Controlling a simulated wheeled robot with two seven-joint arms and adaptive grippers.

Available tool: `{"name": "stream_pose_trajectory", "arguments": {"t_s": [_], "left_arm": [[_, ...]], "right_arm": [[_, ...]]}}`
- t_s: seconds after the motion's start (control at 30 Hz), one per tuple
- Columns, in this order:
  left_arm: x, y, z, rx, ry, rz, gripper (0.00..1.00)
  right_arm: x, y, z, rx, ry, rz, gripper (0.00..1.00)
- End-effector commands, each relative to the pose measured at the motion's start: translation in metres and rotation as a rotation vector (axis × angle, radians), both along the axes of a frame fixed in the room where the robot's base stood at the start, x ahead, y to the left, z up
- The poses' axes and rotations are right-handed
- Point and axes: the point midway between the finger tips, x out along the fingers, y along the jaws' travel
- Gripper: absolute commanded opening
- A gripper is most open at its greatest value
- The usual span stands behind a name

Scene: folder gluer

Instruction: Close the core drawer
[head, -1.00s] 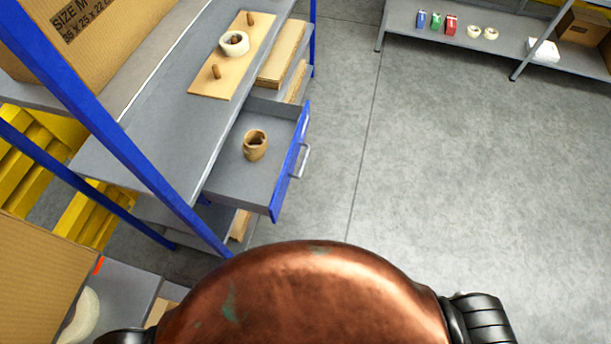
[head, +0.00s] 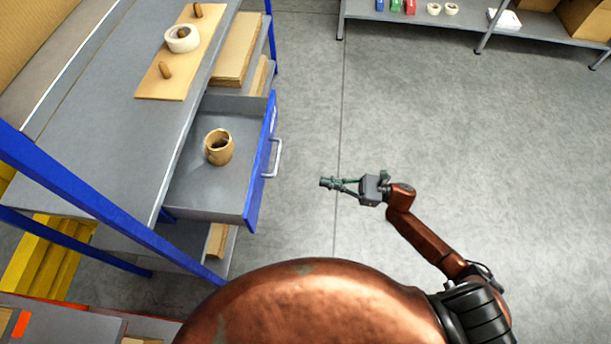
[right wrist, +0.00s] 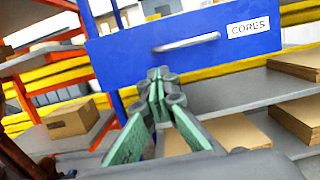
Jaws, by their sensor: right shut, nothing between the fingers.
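The core drawer (head: 205,187) is pulled out of the shelf unit, with a cardboard core (head: 219,147) lying in it. Its blue front (head: 260,165) carries a pale bar handle (head: 276,158). In the right wrist view the blue front (right wrist: 130,58) shows a white label reading CORES (right wrist: 249,27) and the handle (right wrist: 187,43). My right gripper (head: 325,183) is shut and empty, to the right of the handle with a gap of floor between. In the right wrist view its fingertips (right wrist: 160,75) show just below the handle. My left gripper is not in view.
The bench top (head: 125,115) left of the drawer holds a board (head: 150,88) with pegs and a white tape roll (head: 182,38). A blue upright (head: 100,205) stands at the near left. A low shelf (head: 420,22) is at the back right. The floor (head: 440,120) between is clear.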

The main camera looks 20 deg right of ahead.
Motion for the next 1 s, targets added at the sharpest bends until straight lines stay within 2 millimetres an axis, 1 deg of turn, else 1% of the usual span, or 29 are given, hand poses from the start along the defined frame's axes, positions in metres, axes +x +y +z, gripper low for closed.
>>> {"name": "stream_pose_trajectory", "arguments": {"t_s": [0.17,0.4,0.6,0.7,0.8,1.0], "left_arm": [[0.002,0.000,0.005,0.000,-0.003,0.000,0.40],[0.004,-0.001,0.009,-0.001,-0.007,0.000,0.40],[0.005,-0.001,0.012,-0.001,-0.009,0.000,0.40],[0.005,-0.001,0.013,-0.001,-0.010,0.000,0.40],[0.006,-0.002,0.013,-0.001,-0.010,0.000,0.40],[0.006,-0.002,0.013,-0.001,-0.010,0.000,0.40]], "right_arm": [[0.011,0.027,0.008,0.004,-0.001,0.000,0.00],[0.029,0.073,0.017,0.005,0.001,0.000,0.00],[0.041,0.103,0.022,0.004,0.005,-0.003,0.00],[0.045,0.113,0.024,0.003,0.005,-0.003,0.00],[0.047,0.119,0.024,0.003,0.006,-0.004,0.00],[0.048,0.121,0.024,0.003,0.007,-0.005,0.00]]}}
